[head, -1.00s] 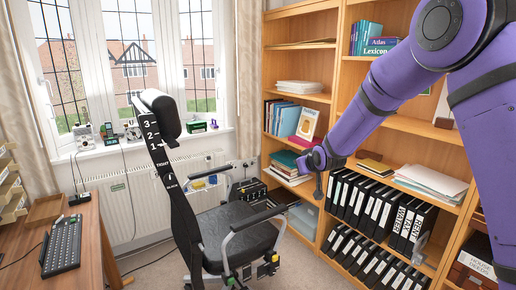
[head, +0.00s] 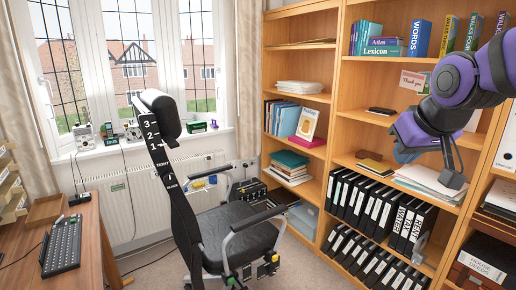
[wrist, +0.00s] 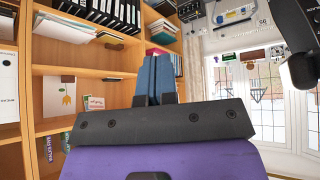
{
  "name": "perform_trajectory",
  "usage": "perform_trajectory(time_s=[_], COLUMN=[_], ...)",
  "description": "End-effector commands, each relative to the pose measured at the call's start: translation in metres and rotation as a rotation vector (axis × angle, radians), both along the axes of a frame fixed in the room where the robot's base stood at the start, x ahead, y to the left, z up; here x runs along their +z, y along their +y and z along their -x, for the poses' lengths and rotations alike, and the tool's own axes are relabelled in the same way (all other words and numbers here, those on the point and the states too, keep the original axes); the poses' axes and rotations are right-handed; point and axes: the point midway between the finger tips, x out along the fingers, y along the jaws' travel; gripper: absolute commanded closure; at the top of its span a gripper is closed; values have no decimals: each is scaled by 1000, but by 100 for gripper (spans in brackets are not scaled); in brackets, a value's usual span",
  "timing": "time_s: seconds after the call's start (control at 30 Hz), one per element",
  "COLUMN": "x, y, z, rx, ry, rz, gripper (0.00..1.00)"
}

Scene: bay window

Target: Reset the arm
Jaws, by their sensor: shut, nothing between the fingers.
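My purple arm is folded in at the right of the head view, in front of the bookcase. My gripper (head: 398,155) is at its end, dark and blue-grey, pointing left and down. In the wrist view the two blue fingers (wrist: 155,78) lie side by side, closed together. Nothing is held between them. The gripper hangs in front of the shelf with stacked papers (head: 432,181) and covers part of it; I cannot tell the gap to the shelf.
The wooden bookcase (head: 341,90) holds books and black binders (head: 380,208). An office chair (head: 235,232) stands before the window and radiator (head: 128,200). A desk with a keyboard (head: 62,248) is at the left. The space between chair and bookcase looks open at gripper height.

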Motion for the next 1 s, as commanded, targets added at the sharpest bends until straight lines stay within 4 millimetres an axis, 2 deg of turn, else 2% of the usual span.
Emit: perform_trajectory(time_s=[0.03, 0.2, 0.3, 0.43, 0.6, 1.0], x=[3, 2, -3, -8, -13, -14], y=[-4, -14, -17, -20, -21, -21], z=[20, 84, 117, 148, 166, 168], rx=[-12, -51, -69, -84, -94, -95], ry=[9, 70, 102, 134, 155, 158], rz=[-4, -18, -27, -35, -41, -42], gripper=[100, 100, 100, 100, 100, 100])
